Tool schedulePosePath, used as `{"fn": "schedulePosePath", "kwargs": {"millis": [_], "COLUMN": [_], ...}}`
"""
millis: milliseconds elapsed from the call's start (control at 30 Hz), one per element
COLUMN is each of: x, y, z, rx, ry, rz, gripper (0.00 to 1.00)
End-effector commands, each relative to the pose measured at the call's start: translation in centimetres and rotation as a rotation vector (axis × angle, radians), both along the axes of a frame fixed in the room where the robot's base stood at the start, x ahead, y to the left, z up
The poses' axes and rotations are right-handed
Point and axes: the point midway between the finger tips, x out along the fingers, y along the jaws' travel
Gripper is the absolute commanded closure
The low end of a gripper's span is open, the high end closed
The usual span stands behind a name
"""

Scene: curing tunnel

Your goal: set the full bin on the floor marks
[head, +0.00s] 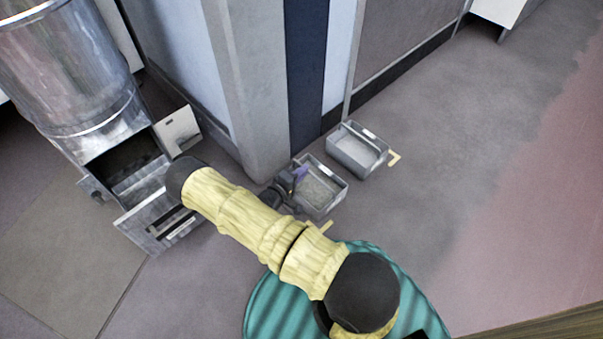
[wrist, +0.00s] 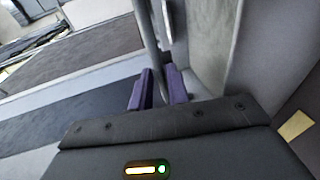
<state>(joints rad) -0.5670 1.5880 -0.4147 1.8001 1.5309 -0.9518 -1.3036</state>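A grey bin (head: 335,203) with speckled, grainy contents stands on the floor by the wall corner. My gripper (head: 299,176), with purple fingertips, is at this bin's wall-side end. In the wrist view, the fingers (wrist: 160,88) are close together on either side of a thin grey bar (wrist: 152,40), which looks like the bin's handle and fills the gap. Yellow floor marks show beside the bins: one at the near bin's front (head: 326,227) and a corner mark (head: 394,158) by the second bin. The near bin looks in contact with the floor.
A second grey bin (head: 376,168) with a pale inside stands just behind, close to the first. A metal machine (head: 75,75) with an open drawer compartment (head: 150,215) is at left. The wall pillar (head: 255,90) is close behind the gripper. Open floor (head: 450,140) lies to the right.

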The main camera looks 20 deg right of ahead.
Motion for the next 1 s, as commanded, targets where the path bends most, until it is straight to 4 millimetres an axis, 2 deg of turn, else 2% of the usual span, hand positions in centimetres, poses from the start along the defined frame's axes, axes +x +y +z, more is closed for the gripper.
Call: {"fn": "schedulePosePath", "kwargs": {"millis": [33,67,467,667,1000], "x": [0.0,0.0,0.0,-1.2,-4.2], "y": [0.0,0.0,0.1,2.5,8.4], "z": [0.0,0.0,0.5,1.3,2.5], "rx": [0.000,0.000,0.000,0.002,0.002], "ry": [0.000,0.000,0.000,0.001,0.001], "rz": [0.000,0.000,0.001,0.000,0.000], "gripper": [0.72,0.68,0.68,0.68,0.68]}}
